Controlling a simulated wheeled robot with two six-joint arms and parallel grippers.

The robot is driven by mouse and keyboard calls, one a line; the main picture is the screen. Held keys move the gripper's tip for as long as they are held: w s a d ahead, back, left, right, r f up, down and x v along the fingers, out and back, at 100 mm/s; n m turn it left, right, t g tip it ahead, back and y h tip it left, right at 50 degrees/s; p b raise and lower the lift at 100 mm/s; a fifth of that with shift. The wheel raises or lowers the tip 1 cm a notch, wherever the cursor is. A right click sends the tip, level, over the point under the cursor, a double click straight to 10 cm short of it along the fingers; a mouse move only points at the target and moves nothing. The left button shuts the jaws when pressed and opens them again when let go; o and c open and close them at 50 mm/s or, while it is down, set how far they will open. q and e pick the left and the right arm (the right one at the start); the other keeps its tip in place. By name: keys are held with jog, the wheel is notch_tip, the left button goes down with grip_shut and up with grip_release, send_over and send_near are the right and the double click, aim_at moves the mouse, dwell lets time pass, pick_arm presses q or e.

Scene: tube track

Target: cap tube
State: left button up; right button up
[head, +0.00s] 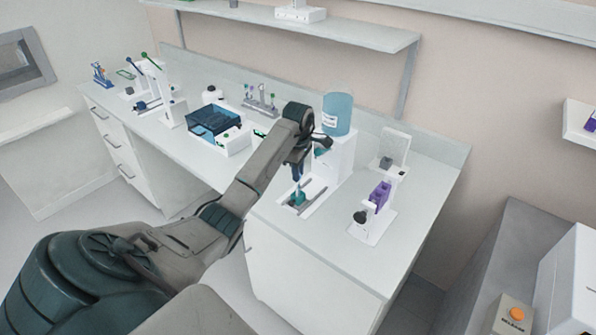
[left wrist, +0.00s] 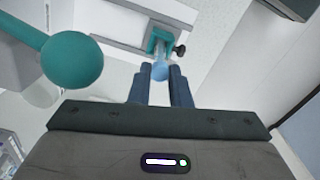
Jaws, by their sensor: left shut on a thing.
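My left gripper (head: 297,178) points down over the white tray (head: 315,188) on the bench. In the left wrist view its two dark fingers (left wrist: 161,78) are shut on a small light-blue piece (left wrist: 160,70), which looks like a cap or tube end; I cannot tell which. Just beyond it is a teal holder (left wrist: 157,41) with a black knob (left wrist: 180,51). The holder also shows in the head view (head: 298,198), under the gripper. Whether the blue piece touches the holder is unclear. My right gripper is not in view.
A white dispenser with a blue bottle (head: 337,114) stands close behind the gripper. A teal ball-ended part (left wrist: 72,60) is near in the left wrist view. A white stand with a purple block (head: 380,195) is to the right.

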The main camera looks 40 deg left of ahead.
pick_arm(q)
jog(key=shift+f, duration=0.2)
jog(key=o, duration=0.7)
jog(key=shift+o, duration=0.4)
